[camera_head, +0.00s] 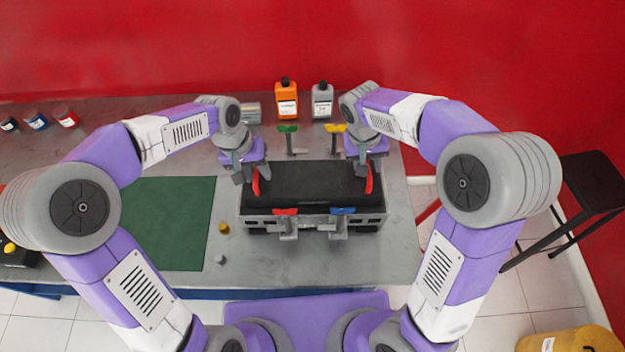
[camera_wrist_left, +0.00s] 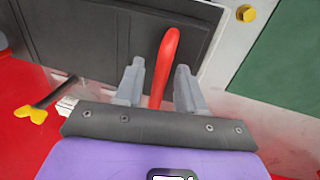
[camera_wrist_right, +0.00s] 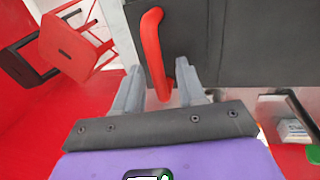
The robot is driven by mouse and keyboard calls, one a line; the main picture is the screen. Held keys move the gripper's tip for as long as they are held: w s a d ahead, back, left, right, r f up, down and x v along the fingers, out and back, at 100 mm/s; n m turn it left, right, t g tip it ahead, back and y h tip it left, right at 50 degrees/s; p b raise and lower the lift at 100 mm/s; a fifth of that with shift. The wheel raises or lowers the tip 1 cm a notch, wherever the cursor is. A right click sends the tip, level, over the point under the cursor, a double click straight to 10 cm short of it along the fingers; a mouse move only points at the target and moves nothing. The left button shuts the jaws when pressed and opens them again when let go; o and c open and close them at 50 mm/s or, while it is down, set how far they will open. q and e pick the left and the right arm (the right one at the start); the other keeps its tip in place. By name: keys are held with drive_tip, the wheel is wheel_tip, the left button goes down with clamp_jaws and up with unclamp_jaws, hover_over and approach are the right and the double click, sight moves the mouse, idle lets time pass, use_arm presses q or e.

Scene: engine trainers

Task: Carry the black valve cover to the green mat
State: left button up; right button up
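The black valve cover (camera_head: 312,182) sits on top of the grey engine block (camera_head: 262,222), with a red handle at each end. The green mat (camera_head: 172,222) lies flat on the table to the left of the engine. My left gripper (camera_head: 257,180) is at the cover's left handle; in the left wrist view its open fingers (camera_wrist_left: 160,85) stand either side of the red handle (camera_wrist_left: 167,60), with gaps showing. My right gripper (camera_head: 366,172) is at the right handle; in the right wrist view its open fingers (camera_wrist_right: 163,92) straddle the red handle (camera_wrist_right: 153,50).
An orange bottle (camera_head: 287,102) and a grey bottle (camera_head: 322,102) stand behind the engine. Green (camera_head: 288,129) and yellow (camera_head: 335,128) T-handles are behind the block, red (camera_head: 286,212) and blue (camera_head: 343,211) ones in front. A brass piece (camera_head: 224,228) lies between mat and engine. The mat is clear.

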use_arm(q)
drive_tip(key=shift+f, duration=0.2)
use_arm(e)
drive_tip(key=shift+f, duration=0.25)
use_arm(q)
clamp_jaws()
use_arm(e)
clamp_jaws()
use_arm(q)
drive_tip(key=shift+r, duration=0.1)
use_arm(e)
drive_tip(key=shift+r, duration=0.1)
idle(0.7)
